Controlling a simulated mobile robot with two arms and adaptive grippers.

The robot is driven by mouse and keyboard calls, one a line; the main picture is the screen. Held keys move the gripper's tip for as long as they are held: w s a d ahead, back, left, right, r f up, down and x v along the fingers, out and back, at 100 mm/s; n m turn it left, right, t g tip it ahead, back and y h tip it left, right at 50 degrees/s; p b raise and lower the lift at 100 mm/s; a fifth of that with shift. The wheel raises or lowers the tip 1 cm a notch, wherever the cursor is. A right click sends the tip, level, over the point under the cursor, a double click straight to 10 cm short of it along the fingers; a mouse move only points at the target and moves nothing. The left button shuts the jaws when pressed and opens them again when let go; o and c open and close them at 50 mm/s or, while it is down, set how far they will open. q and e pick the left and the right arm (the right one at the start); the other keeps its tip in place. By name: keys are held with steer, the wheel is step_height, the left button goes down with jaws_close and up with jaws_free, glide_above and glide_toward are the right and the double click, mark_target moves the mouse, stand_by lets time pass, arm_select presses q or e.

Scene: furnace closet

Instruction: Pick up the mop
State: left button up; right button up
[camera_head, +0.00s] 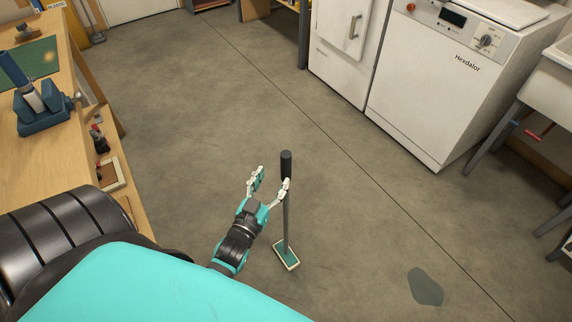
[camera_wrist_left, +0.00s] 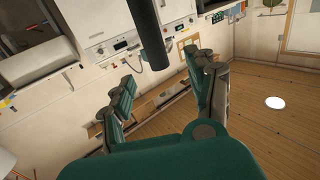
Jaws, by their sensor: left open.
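The mop stands upright on the floor in the head view, with a black grip (camera_head: 286,160) on top, a thin grey pole (camera_head: 287,222) and a flat green and pale head (camera_head: 287,256). My left gripper (camera_head: 271,177) is open beside the upper part of the mop. Its right finger overlaps the pole just under the grip in the picture; I cannot tell whether they touch. In the left wrist view the dark grip (camera_wrist_left: 150,35) comes down from the top edge, beyond the open fingers (camera_wrist_left: 163,78) and between them in the picture. My right gripper is not in view.
A wooden workbench (camera_head: 40,180) with a blue vise (camera_head: 42,108) runs along the left. A white washing machine (camera_head: 440,85), a white cabinet (camera_head: 340,45) and a sink (camera_head: 553,75) stand at the right. A dark flat patch (camera_head: 425,287) lies on the floor. The floor around the mop is clear.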

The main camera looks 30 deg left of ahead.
mark_target(284, 162)
arm_select(q)
steer(key=w, duration=0.3)
steer(key=w+a, duration=0.1)
steer(key=w, duration=0.5)
steer(key=shift+a, duration=0.15)
jaws_close()
stand_by(0.7)
